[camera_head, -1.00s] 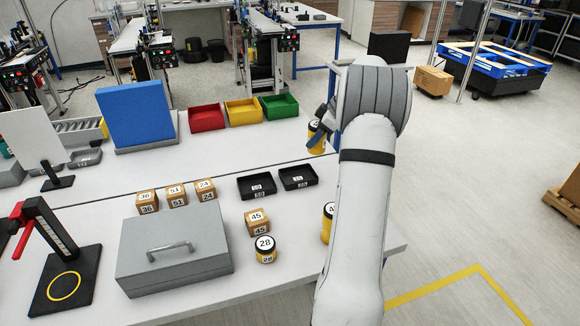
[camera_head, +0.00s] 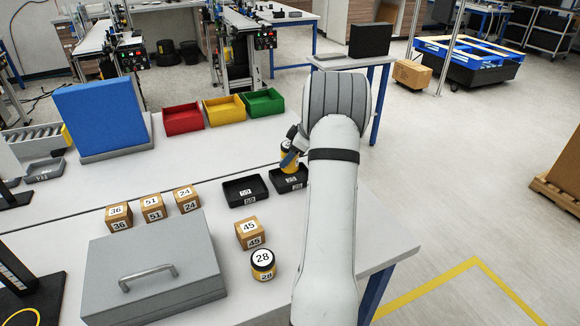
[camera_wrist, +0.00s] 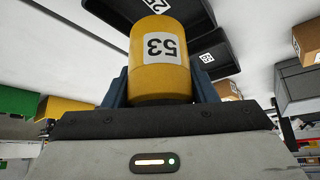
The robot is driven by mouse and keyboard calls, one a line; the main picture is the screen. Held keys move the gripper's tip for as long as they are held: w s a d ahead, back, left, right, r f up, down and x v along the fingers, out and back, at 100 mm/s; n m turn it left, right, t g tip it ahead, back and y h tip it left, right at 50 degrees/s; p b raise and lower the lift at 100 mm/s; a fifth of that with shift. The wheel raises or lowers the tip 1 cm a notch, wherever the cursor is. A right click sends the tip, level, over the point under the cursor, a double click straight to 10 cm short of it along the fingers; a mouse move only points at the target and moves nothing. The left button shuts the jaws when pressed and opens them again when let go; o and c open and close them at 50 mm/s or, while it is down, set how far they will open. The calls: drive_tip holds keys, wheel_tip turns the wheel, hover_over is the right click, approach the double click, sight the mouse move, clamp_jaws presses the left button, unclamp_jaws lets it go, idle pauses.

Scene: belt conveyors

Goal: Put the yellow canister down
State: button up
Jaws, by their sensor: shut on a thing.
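My gripper (camera_head: 292,155) is shut on a yellow canister (camera_head: 287,163) with a dark lid. In the wrist view the canister (camera_wrist: 160,75) shows the number 53 upside down, between the two blue fingers. In the head view it appears in front of the back edge of the right black tray (camera_head: 290,188). Whether its base touches the tray cannot be told. The left black tray (camera_head: 245,201) stands beside it and looks empty. Both trays also show behind the canister in the wrist view.
A wooden cube 45 (camera_head: 249,233) and a yellow canister 28 (camera_head: 263,265) stand in front of the trays. A grey case (camera_head: 155,265), several cubes, and red (camera_head: 183,119), yellow (camera_head: 225,110) and green (camera_head: 262,103) bins share the table. My arm hides its right part.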

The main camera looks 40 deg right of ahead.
sight(288, 166)
wheel_tip(288, 166, down, 4)
drive_tip(key=shift+f+p, duration=0.15)
drive_tip(key=shift+p, duration=0.35)
drive_tip(key=shift+f+b, duration=0.2)
drive_tip(key=shift+b, duration=0.15)
drive_tip(key=o, duration=1.2)
drive_tip(key=shift+s, duration=0.1)
drive_tip(key=shift+r, duration=0.15)
